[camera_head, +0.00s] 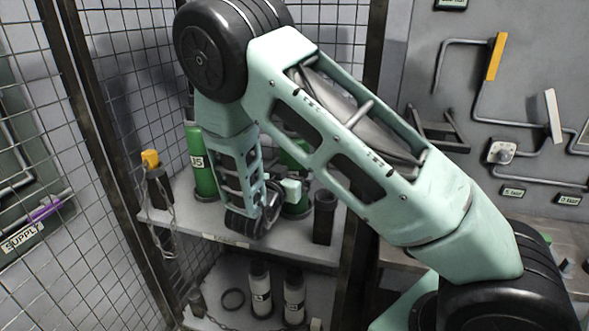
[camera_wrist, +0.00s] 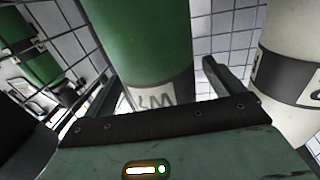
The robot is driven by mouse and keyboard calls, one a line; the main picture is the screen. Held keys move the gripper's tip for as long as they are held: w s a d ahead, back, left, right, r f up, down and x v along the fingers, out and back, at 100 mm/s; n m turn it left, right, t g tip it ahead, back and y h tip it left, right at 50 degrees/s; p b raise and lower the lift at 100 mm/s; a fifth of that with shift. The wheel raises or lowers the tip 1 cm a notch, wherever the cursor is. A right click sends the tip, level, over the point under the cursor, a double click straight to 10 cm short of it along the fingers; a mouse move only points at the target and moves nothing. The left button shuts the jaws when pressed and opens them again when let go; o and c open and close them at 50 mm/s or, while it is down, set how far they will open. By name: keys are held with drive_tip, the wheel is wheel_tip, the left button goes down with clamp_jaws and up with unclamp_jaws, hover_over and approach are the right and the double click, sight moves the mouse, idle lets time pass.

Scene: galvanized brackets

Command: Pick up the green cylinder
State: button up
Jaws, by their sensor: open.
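A green cylinder (camera_wrist: 140,40) with a pale band and dark lettering fills the upper middle of the wrist view. My gripper (camera_wrist: 160,85) is open, with one finger on each side of the cylinder's lower part as seen there; I cannot tell whether either touches it. In the head view a green cylinder (camera_head: 297,203) shows partly behind my wrist, on the shelf. Another green cylinder (camera_head: 203,165) with a white label stands to its left; a green cylinder (camera_wrist: 38,62) also shows at the wrist view's left. My fingertips are mostly hidden in the head view.
The shelf (camera_head: 200,220) sits inside a wire-mesh cage with dark posts. A dark tube (camera_head: 324,216) stands to the right. A white cylinder (camera_wrist: 282,65) is close at the wrist view's right. Below are white bottles (camera_head: 294,295) and a ring (camera_head: 232,301).

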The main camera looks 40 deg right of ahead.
drive_tip(key=shift+w+d, duration=0.2)
drive_tip(key=shift+d, duration=0.2)
drive_tip(key=shift+c, duration=0.2)
clamp_jaws()
drive_tip(key=shift+r, duration=0.15)
